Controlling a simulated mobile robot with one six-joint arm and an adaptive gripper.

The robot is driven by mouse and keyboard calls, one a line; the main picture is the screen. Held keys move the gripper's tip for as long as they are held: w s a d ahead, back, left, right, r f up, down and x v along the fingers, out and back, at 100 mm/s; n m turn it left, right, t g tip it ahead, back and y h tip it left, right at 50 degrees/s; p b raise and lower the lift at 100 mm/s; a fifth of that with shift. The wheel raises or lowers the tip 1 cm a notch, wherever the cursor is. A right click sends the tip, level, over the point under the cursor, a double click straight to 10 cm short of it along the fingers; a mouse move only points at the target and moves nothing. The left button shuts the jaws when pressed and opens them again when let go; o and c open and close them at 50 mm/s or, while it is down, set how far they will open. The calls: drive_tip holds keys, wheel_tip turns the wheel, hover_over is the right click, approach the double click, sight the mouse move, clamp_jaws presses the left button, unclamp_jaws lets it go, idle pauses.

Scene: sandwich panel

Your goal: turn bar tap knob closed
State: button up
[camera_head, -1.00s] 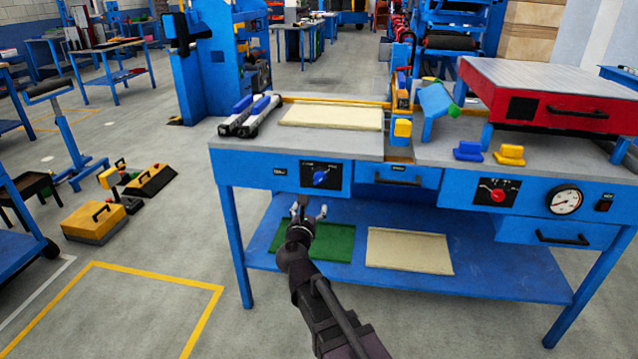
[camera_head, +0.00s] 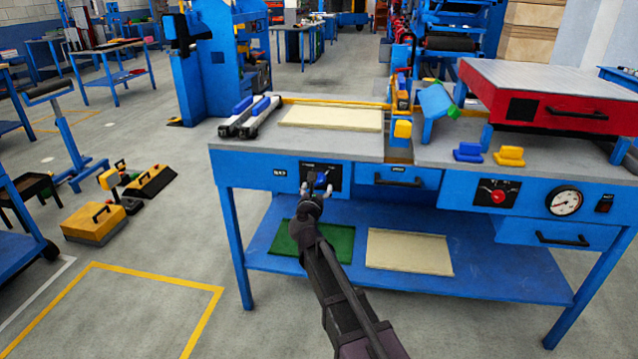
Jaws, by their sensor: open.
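A blue knob (camera_head: 321,177) sits on a black panel (camera_head: 333,169) on the front of the blue workbench, at the left. A red knob (camera_head: 497,196) sits on a second black panel at the right. My gripper (camera_head: 317,189) is open at the blue knob, with its fingertips at the knob's lower left and right. I cannot tell whether the fingers touch the knob. The gripper hides the lower part of the knob and panel. The markings on the panel are too small to read.
A drawer with a dark handle (camera_head: 398,181) is right of the blue knob's panel. A round gauge (camera_head: 565,202) is at the far right. The lower shelf holds a green sheet (camera_head: 335,241) and a cream sheet (camera_head: 408,251).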

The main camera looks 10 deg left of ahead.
sight(319, 183)
drive_tip(key=shift+w, duration=1.6)
drive_tip(key=c, duration=1.2)
